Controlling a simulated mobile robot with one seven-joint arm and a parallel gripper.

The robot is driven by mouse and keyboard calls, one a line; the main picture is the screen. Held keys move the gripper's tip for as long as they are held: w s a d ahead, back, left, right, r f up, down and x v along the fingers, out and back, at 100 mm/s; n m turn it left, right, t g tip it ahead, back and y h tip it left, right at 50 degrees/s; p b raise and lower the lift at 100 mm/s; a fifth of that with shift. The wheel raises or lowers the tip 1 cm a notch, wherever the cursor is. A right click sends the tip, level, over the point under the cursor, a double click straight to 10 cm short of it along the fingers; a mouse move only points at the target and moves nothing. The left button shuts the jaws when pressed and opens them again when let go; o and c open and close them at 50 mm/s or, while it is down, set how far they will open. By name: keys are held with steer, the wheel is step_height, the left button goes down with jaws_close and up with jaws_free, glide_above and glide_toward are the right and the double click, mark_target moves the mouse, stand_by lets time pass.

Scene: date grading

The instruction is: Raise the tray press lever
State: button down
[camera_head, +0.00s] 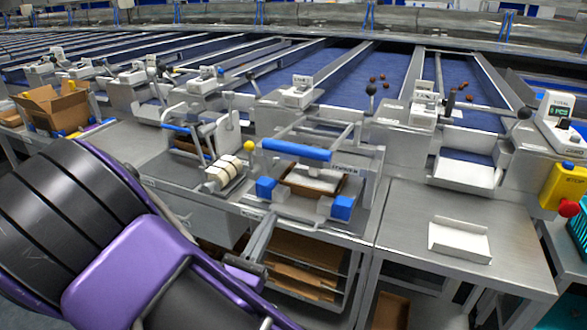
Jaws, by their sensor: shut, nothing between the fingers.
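The tray press stands on the steel bench at the centre of the view. Its lever (297,149) shows as a thick blue grip across a grey frame, above the press bed. A brown tray (327,191) with a pale top lies below the grip, between two blue blocks. My purple and black arm fills the lower left and hides part of the bench.
A yellow knob (249,146) stands left of the grip. Cream rollers (223,172) lie further left. A white tray (459,240) sits on the right bench (408,225), which is otherwise mostly clear. A red button (569,208) on a yellow box is at far right.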

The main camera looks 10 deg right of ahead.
steer(key=r+x, duration=0.2)
steer(key=x, duration=1.1)
steer(key=shift+s+a+r, duration=0.3)
steer(key=shift+s+r, duration=0.1)
